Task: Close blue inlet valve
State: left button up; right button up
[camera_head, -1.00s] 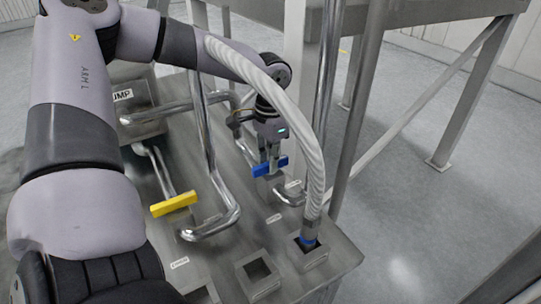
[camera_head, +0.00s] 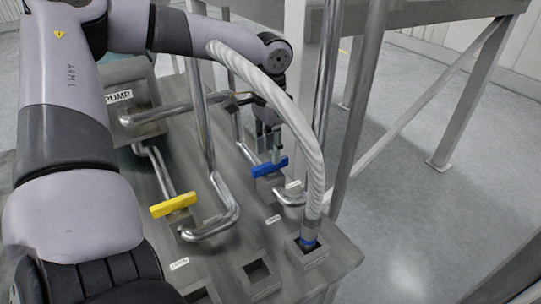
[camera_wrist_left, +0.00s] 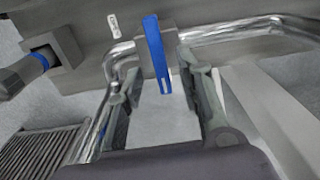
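The blue valve handle (camera_head: 269,168) sits on its valve on the metal skid, to the right of the yellow handle. It also shows in the wrist view (camera_wrist_left: 154,45), long and upright in the picture. My left gripper (camera_head: 266,150) is just above and behind the blue handle, pointing down. Its fingers are apart on either side of the handle in the wrist view (camera_wrist_left: 162,75), with visible gaps, so it is open and empty. Whether the fingertips reach down to the handle's height is hard to tell. My right gripper is not in view.
A yellow valve handle (camera_head: 173,205) stands left on the skid (camera_head: 225,262). Bent metal pipes (camera_head: 226,205) run between the valves. A ribbed white hose (camera_head: 313,165) arches right beside my left gripper. Metal posts rise behind it; the floor at right is clear.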

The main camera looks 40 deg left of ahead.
aim_at(270, 163)
pick_arm(q)
notch_tip(270, 163, up, 8)
dwell(0.8)
